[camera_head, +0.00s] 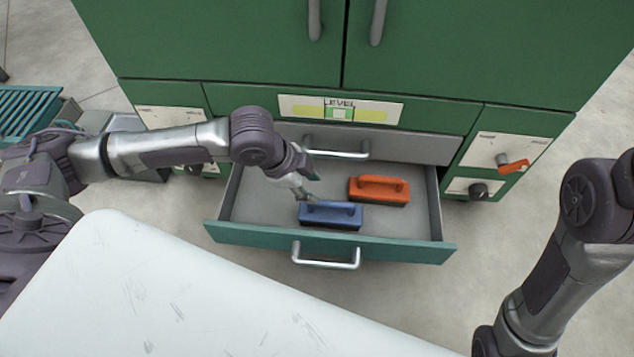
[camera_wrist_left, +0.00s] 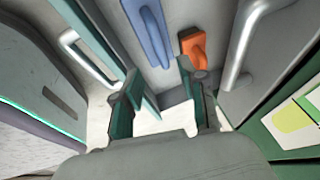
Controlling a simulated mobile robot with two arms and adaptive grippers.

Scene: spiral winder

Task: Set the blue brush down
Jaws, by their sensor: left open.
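The blue brush (camera_head: 338,214) lies flat in the open drawer (camera_head: 384,249), near its front wall, with its handle up. In the left wrist view the blue brush (camera_wrist_left: 152,35) shows beyond my fingertips. My left gripper (camera_head: 308,187) is open, over the drawer at the left end of the blue brush. Its two fingers stand apart in the left wrist view (camera_wrist_left: 160,75), with nothing seen held between them. I cannot tell whether a finger touches the brush. My right gripper is out of view; only my right arm shows.
An orange brush (camera_head: 379,190) lies in the drawer, behind and right of the blue one. The drawer's metal handle (camera_head: 326,262) sticks out in front. The green cabinet (camera_head: 230,45) rises behind, with an orange-handled switch (camera_head: 512,166) at right.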

